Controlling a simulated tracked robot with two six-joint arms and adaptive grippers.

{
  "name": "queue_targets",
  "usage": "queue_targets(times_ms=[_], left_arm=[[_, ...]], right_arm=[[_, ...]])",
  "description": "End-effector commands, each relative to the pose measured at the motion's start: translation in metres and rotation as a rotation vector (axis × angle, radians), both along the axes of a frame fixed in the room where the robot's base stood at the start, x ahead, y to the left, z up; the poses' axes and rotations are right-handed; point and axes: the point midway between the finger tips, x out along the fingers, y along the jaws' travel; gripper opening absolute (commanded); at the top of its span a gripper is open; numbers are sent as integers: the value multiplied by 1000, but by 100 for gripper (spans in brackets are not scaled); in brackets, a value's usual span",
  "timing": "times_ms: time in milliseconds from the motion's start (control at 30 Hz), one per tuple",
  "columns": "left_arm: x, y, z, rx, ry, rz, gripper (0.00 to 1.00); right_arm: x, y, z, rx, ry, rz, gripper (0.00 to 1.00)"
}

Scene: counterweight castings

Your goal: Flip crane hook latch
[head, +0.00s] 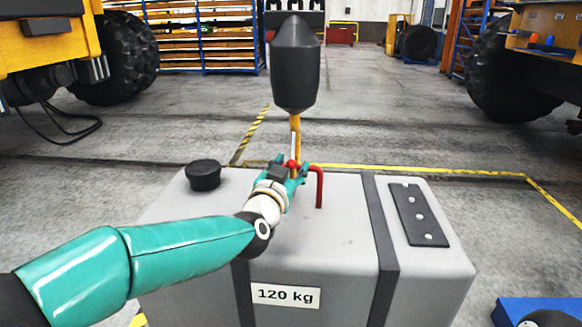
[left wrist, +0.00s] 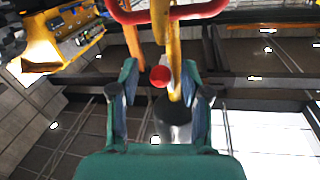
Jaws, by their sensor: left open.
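The crane hook hangs from a dark tapered block (head: 295,65), with a yellow shank (head: 297,135) below it. Its lower end is partly hidden behind my left gripper (head: 290,168). A small red ball (left wrist: 160,76), perhaps the latch knob, shows between the open teal fingers in the left wrist view, with a gap on each side. The yellow hook (left wrist: 175,58) stands behind it. A red lifting bar (head: 319,185) rises from the grey counterweight (head: 335,235) and crosses the top of the left wrist view (left wrist: 200,12). My right gripper is not in view.
The counterweight bears a "120 kg" label (head: 286,296), a black round cap (head: 203,175) and a dark plate (head: 418,214). Wheeled yellow machines stand at both sides. A blue object (head: 530,308) is at the bottom right. The floor behind is mostly clear.

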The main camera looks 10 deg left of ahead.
Motion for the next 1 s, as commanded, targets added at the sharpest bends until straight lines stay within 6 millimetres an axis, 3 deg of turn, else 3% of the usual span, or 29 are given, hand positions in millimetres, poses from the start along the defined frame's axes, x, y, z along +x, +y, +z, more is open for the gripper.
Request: queue_targets(times_ms=[233, 500, 1000], left_arm=[[0, 0, 0, 0, -1, 1, 45], [0, 0, 0, 0, 0, 1, 0], [-1, 0, 3, 1, 10, 0, 0]], right_arm=[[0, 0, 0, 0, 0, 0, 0], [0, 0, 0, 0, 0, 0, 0], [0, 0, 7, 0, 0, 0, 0]])
